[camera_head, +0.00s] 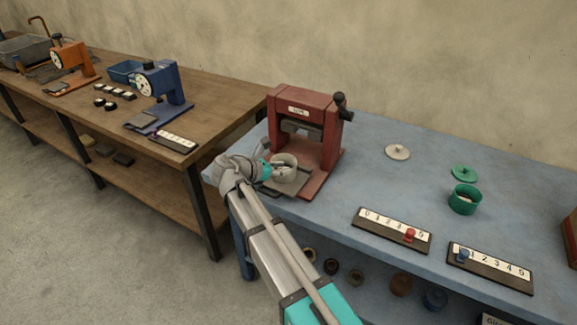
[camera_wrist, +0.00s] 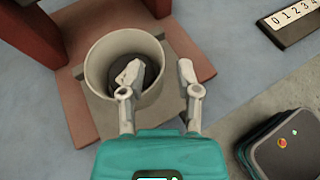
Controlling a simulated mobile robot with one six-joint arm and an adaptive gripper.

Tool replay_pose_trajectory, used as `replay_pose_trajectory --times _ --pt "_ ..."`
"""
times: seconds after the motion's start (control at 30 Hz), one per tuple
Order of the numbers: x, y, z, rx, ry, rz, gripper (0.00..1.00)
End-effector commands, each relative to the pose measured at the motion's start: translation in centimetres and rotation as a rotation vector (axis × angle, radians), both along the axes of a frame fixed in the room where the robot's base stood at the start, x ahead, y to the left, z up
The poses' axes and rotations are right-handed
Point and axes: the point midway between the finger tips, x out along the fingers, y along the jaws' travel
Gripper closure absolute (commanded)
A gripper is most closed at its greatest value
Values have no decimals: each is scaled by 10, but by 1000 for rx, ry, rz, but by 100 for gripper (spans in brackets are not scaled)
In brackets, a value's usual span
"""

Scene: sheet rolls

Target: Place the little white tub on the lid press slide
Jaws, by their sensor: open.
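The little white tub (camera_head: 284,172) stands upright at the front of the red lid press (camera_head: 302,112). In the wrist view the tub (camera_wrist: 96,66) sits over the grey slide plate (camera_wrist: 110,112), with something dark inside it. The slide plate (camera_head: 291,190) also shows in the head view, partly hidden by the tub and my arm. My gripper (camera_wrist: 158,72) is open at the tub's right side. Its left finger reaches over the tub's opening and its right finger is outside the wall. In the head view my gripper (camera_head: 264,168) is beside the tub.
On the blue table, a white lid (camera_head: 398,152), a green lid (camera_head: 464,172) and a green tub (camera_head: 464,202) stand to the right. Two numbered boards (camera_head: 392,231) (camera_head: 490,268) lie near the front edge. A wooden bench (camera_head: 215,95) with other presses is at left.

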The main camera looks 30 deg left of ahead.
Motion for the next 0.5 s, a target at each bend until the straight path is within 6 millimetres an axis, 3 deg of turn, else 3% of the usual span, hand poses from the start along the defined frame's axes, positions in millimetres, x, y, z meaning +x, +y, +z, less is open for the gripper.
replay_pose_trajectory --times 0.5 --pt "-63 36 32 -1 0 0 57"
